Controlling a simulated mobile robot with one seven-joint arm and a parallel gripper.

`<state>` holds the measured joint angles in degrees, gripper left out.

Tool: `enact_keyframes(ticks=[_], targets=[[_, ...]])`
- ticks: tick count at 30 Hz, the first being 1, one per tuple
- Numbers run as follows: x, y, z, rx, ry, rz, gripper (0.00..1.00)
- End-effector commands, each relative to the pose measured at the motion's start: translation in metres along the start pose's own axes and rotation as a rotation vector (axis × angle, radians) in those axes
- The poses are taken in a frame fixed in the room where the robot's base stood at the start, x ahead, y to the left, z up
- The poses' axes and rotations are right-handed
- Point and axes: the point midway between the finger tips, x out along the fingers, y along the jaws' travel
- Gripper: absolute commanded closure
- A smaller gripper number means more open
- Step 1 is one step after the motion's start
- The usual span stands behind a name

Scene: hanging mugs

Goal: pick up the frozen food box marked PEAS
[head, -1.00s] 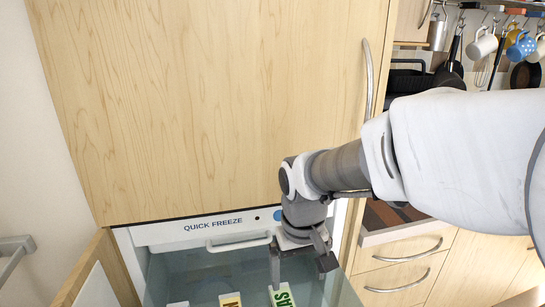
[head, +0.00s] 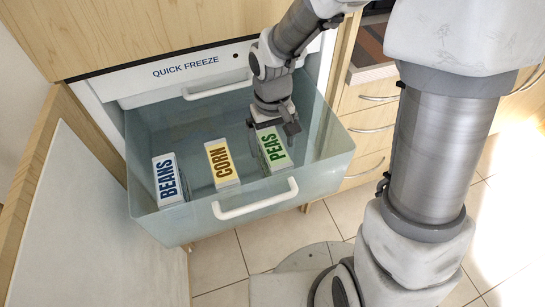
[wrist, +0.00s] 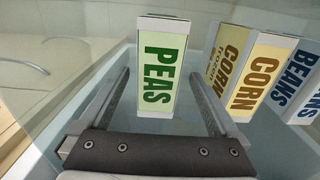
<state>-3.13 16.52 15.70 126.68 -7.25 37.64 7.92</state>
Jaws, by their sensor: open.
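The PEAS box (head: 273,149), white with a pale green label and dark green letters, stands in the open freezer drawer, rightmost of the boxes. It also shows in the wrist view (wrist: 161,70), upright, between and beyond the two fingers. My gripper (head: 277,127) is open and empty, above the far end of the PEAS box in the head view. In the wrist view my gripper's fingers (wrist: 160,85) lie to either side of the box's lower part in the picture. I cannot tell whether either finger touches it.
The CORN box (head: 221,164) stands to the left of PEAS, with the BEANS box (head: 168,179) further left. The clear drawer (head: 330,152) has walls close on the right and a white front handle (head: 256,200). An open door (head: 80,230) stands at left.

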Motion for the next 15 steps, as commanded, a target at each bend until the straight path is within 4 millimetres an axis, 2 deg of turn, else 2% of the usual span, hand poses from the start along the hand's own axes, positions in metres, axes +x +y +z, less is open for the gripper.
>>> enact_keyframes(ticks=[1, 8, 15], targets=[[0.007, 0.000, 0.000, -0.001, -0.001, 0.000, 0.03], [0.018, 0.000, 0.000, 0.000, -0.001, -0.001, 0.03], [0.054, 0.002, 0.001, 0.000, -0.003, -0.001, 0.03]])
